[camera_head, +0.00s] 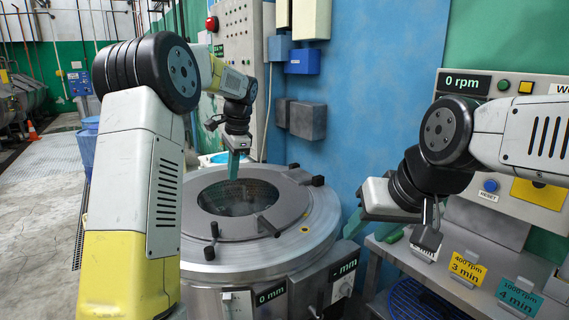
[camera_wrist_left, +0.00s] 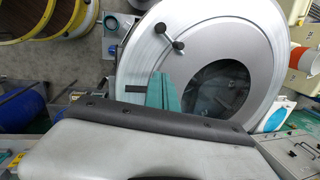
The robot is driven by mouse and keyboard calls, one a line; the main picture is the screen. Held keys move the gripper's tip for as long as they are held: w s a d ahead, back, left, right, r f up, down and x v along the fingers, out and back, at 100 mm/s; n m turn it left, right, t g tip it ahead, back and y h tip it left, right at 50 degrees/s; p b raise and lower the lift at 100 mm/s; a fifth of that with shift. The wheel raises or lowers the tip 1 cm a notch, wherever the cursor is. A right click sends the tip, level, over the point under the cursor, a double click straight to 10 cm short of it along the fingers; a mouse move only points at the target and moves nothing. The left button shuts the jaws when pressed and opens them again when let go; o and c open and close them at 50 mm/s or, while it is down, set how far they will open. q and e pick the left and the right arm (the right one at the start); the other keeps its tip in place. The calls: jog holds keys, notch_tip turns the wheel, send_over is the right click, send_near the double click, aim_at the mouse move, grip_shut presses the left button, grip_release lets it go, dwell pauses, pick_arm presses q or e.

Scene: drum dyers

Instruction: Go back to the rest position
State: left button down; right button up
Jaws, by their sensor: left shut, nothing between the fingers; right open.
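My left gripper (camera_head: 234,165) hangs above the round metal drum machine (camera_head: 205,250), its green fingers together and pointing down over the dark glass lid (camera_head: 262,195). In the left wrist view the shut green fingers (camera_wrist_left: 163,92) show in front of the drum's pale rim (camera_wrist_left: 150,50), with nothing between them. My right gripper (camera_head: 388,228) is at the right, in front of the blue wall and near the bench. Its green fingertips are apart, and nothing shows between them.
A control panel reading 0 rpm (camera_head: 463,82) stands at the right. An orange cone (camera_head: 33,131) stands on the open floor at left.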

pick_arm(q)
jog(key=s+r+n+t+h, duration=0.1)
jog(key=s+r+n, duration=0.25)
jog(key=s, duration=0.55)
jog(key=s+r+n+t+h, duration=0.15)
jog(key=s+r, duration=0.25)
jog(key=s, duration=0.4)
jog(key=s+d+f+n+t+h, duration=0.1)
jog(key=s+f+n, duration=0.1)
jog(key=s, duration=0.6)
jog(key=s+f+n+t, duration=0.1)
jog(key=s+n, duration=0.3)
jog(key=s, duration=0.4)
jog(key=shift+s+d+f+h, duration=0.15)
jog(key=shift+d+f+h, duration=0.25)
jog(key=shift+f, duration=0.35)
